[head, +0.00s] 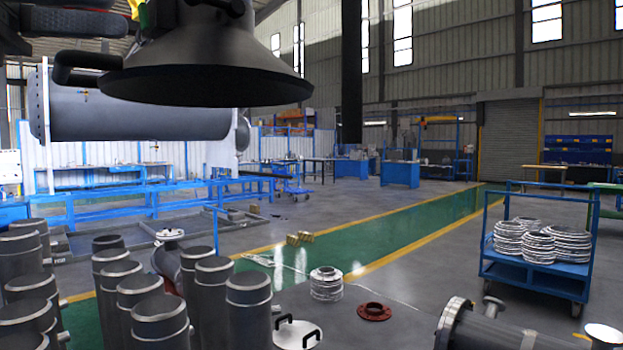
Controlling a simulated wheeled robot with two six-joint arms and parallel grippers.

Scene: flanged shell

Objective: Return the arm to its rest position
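Dark rounded parts (75,22) come in at the top left of the head view, close to the camera. They may belong to my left arm, but I cannot make out gripper fingers there. A large dark grey cone (205,75) with a wide lower rim and a black handle on its left hangs beside them, high in the picture. I cannot tell whether anything of mine grips it. My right gripper is not in view.
Several upright grey pipes (130,300) crowd the lower left. A lid with black handles (297,333), stacked rings (326,284) and a red flange (374,311) lie at the front. A blue cart (545,270) with coils stands right. The green lane (400,235) is mostly clear.

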